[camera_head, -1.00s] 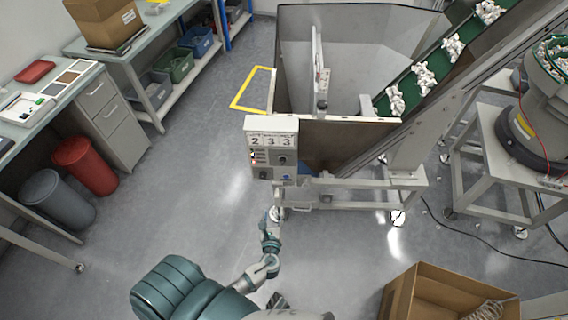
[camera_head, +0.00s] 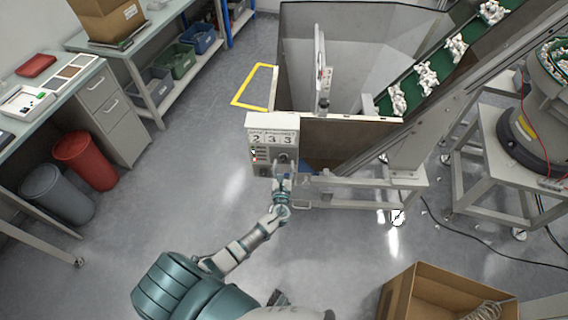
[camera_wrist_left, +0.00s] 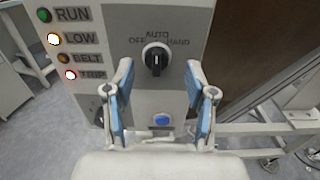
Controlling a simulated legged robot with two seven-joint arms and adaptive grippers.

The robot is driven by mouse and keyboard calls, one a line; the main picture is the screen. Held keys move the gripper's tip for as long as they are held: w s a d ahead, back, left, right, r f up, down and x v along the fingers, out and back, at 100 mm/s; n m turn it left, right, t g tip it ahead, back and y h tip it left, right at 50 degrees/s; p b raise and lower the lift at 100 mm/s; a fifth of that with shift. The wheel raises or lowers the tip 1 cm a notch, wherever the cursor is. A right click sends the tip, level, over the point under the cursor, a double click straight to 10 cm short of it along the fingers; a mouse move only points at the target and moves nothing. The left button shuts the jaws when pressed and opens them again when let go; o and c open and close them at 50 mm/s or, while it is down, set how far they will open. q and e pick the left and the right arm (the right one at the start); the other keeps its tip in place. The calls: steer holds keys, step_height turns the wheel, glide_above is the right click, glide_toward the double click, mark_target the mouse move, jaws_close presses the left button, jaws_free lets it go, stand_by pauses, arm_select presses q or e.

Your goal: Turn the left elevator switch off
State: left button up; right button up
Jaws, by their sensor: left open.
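The elevator control box (camera_head: 272,124) is a pale panel on the hopper's front corner. Its black rotary switch (camera_wrist_left: 156,58) is in the left wrist view, under the labels OFF, AUTO and HAND. The knob's pointer looks upright, toward AUTO. My left gripper (camera_wrist_left: 160,70) is open in front of the panel, with a blue-padded finger on each side of the switch and clear gaps to it. In the head view, my left gripper (camera_head: 282,174) is at the box's lower right and partly covers it. My right gripper is not in view.
A blue button (camera_wrist_left: 161,120) is below the switch. Lamps at left read RUN, LOW, BELT and TRIP; LOW and TRIP (camera_wrist_left: 70,75) glow. The hopper (camera_head: 350,140) and green conveyor (camera_head: 412,80) stand behind. A cardboard box (camera_head: 400,295) is at lower right.

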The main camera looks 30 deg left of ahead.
arm_select(q)
steer(key=shift+w+a+f, duration=0.1)
steer(key=shift+w+a, duration=0.6)
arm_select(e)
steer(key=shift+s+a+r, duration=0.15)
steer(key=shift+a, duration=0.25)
arm_select(q)
steer(key=shift+d, duration=0.15)
jaws_close()
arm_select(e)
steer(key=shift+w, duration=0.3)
arm_select(q)
steer(key=n+b, duration=0.3)
steer(key=n, duration=0.1)
steer(key=shift+f, duration=0.2)
steer(key=n+b, duration=0.2)
steer(key=n, duration=0.2)
steer(key=shift+r+n+b, duration=0.15)
steer(key=shift+n+b, duration=0.3)
steer(key=shift+n, duration=0.25)
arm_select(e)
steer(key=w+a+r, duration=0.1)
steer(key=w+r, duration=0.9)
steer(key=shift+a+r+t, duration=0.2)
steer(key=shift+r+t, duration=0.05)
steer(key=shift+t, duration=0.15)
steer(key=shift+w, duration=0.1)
